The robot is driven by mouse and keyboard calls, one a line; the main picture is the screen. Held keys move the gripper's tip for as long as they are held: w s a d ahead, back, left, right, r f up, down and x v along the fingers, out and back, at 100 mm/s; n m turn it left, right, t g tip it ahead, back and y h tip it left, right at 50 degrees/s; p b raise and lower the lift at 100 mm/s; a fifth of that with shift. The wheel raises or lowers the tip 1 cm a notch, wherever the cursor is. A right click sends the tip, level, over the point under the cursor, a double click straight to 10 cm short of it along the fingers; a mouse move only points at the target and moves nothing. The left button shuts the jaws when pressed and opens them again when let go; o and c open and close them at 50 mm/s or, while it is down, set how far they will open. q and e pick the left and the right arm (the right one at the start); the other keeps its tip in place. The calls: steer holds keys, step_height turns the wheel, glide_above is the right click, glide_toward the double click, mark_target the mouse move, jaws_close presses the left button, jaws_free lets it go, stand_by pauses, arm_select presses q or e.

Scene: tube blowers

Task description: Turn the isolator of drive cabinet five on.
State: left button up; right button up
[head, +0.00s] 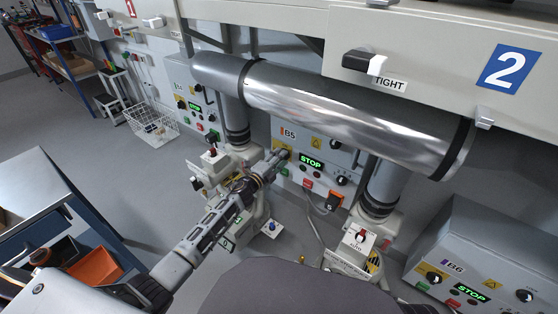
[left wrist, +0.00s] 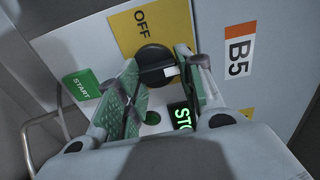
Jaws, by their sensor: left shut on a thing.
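Drive cabinet B5 (head: 322,158) is the grey box with an orange B5 tag in the middle of the head view. The tag (left wrist: 239,48) also shows in the left wrist view. Its isolator is a black round knob (left wrist: 153,61) on a yellow plate (left wrist: 128,32) marked OFF. A white mark on the knob points to the right in the wrist view. My left gripper (head: 277,157) is at the cabinet's face, its fingers (left wrist: 160,82) on both sides of the knob, shut on it. My right gripper is not in view.
A green START label (left wrist: 81,85) and a lit green STOP display (head: 311,162) are beside the knob. A shiny pipe (head: 330,105) hangs above the cabinet. Cabinet B6 (head: 500,250) stands at right. A blue bench (head: 50,205) stands at left; grey floor lies between.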

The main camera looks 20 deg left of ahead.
arm_select(q)
steer(key=shift+m, duration=0.3)
steer(key=o, duration=1)
steer(key=shift+v, duration=6)
